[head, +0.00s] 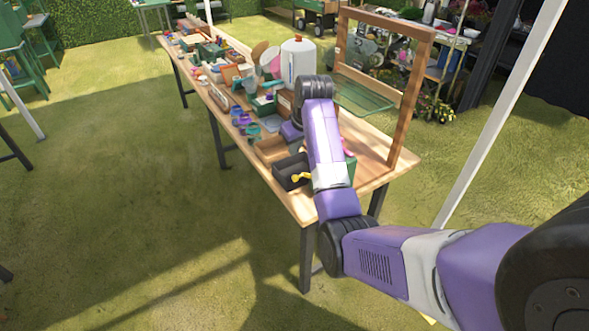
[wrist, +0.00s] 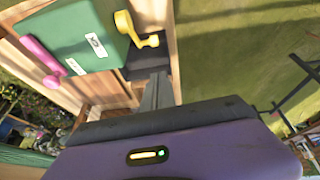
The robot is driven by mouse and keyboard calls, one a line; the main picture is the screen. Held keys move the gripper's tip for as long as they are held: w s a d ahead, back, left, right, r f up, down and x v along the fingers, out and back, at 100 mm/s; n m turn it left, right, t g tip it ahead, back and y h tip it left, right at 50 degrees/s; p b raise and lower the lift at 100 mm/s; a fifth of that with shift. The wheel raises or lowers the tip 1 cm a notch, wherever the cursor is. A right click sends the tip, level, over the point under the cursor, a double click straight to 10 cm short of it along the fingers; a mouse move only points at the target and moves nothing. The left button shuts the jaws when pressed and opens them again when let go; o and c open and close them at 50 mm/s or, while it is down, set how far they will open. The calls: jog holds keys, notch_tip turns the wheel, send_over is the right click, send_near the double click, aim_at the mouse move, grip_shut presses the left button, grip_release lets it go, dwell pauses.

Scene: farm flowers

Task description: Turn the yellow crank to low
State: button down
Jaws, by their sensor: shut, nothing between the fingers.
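The yellow crank (wrist: 128,28) is mounted on the side of a green box (wrist: 80,35) in the wrist view; its knob end points right and downward. White labels (wrist: 96,45) on the box are too small to read. A pink crank (wrist: 42,55) sits on the box's left side. My gripper (wrist: 161,76) is shut and empty, its tips just below the yellow knob in the picture; I cannot tell whether they touch it. In the head view the yellow crank (head: 300,176) shows left of my forearm, which hides most of the green box.
The long wooden table (head: 305,207) is crowded along its length with tools and pots. A black tray (head: 288,170) lies near the crank. A wooden frame (head: 401,110) stands at the table's right edge. Grass (head: 130,200) to the left is open.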

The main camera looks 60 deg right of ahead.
send_over(294, 177)
jog(key=w, duration=0.2)
notch_tip(294, 177, down, 6)
jog(key=shift+s+d+f+p, duration=0.1)
jog(key=shift+s+f+p, duration=0.3)
jog(key=shift+f, duration=0.2)
jog(key=shift+s+d+f+p, duration=0.1)
jog(key=shift+s+f+p, duration=0.3)
jog(key=shift+f, duration=0.15)
jog(key=shift+s+f, duration=0.2)
jog(key=shift+f, duration=0.55)
